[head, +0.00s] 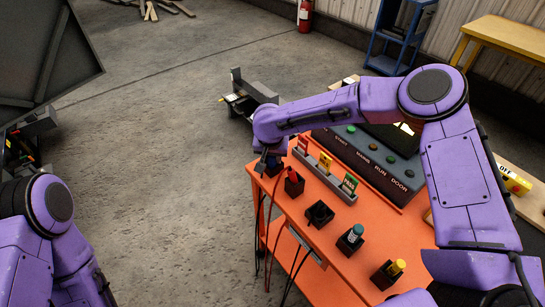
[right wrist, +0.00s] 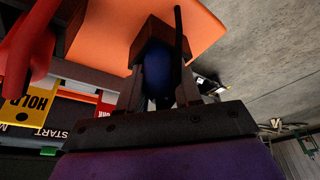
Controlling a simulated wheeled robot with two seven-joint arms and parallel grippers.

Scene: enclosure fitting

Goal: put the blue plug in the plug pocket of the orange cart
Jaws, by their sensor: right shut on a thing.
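The orange cart (head: 338,268) stands right of centre in the head view, with a row of dark pockets along its near edge. My right gripper (head: 267,165) is at the far left end of that row. In the right wrist view its fingers (right wrist: 159,88) are shut on the blue plug (right wrist: 157,62), with a dark cable beside it. The plug's far end is at a dark square pocket block (right wrist: 158,32) on the orange top; how deep it sits I cannot tell. My left arm is at lower left; its gripper is out of view.
A red plug (head: 293,180) is close beside my right gripper. Coloured tags and a labelled panel (head: 370,158) stand behind. Cables hang at the front.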

